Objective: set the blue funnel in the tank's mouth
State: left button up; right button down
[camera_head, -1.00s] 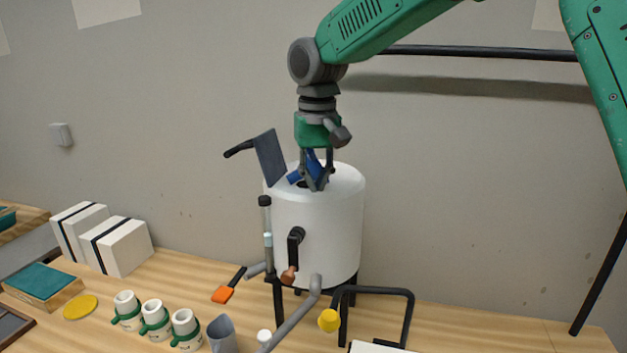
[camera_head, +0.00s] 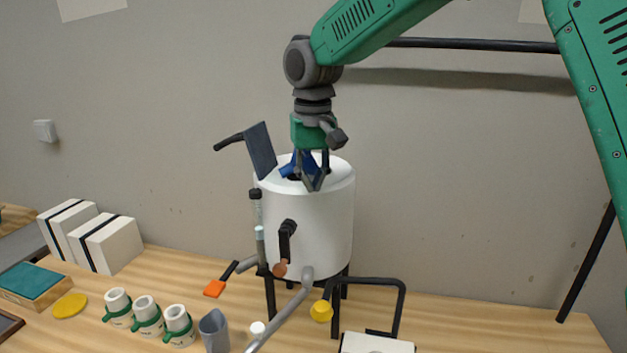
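The white tank (camera_head: 325,225) stands on dark legs on the wooden table, with a dark round mouth in its top. My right gripper (camera_head: 314,186) points down over that mouth, its fingers closed together around part of the blue funnel (camera_head: 301,161). The funnel is partly hidden by the fingers and looks tilted, with a blue part sticking out to the left just over the tank's top. I cannot tell whether any of it is inside the mouth. The tank's dark hinged lid (camera_head: 260,150) stands open at the left of the top. My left gripper is not in view.
A sight tube (camera_head: 259,215), a black tap handle (camera_head: 287,240) and grey pipes (camera_head: 283,320) are at the tank's front. Several white cups (camera_head: 146,310), a grey jug (camera_head: 214,332) and white boxes (camera_head: 108,245) stand left.

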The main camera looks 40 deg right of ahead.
aim_at(322, 200)
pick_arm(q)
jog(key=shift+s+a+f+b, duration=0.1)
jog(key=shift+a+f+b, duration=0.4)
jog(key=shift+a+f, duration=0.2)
pick_arm(e)
jog(key=shift+s+d+f, duration=0.1)
jog(key=shift+s+f, duration=0.2)
jog(key=shift+f, duration=0.2)
jog(key=shift+s+d+f, duration=0.1)
jog(key=shift+s+f, duration=0.15)
jog(key=shift+f, duration=0.25)
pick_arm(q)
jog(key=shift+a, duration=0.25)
pick_arm(e)
jog(key=shift+a+f, duration=0.1)
jog(key=shift+f, duration=0.05)
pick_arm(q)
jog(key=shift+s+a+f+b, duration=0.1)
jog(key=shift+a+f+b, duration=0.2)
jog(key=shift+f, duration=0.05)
pick_arm(e)
jog(key=shift+s+d+f, duration=0.3)
jog(key=shift+d+f, duration=0.1)
jog(key=shift+f, duration=0.25)
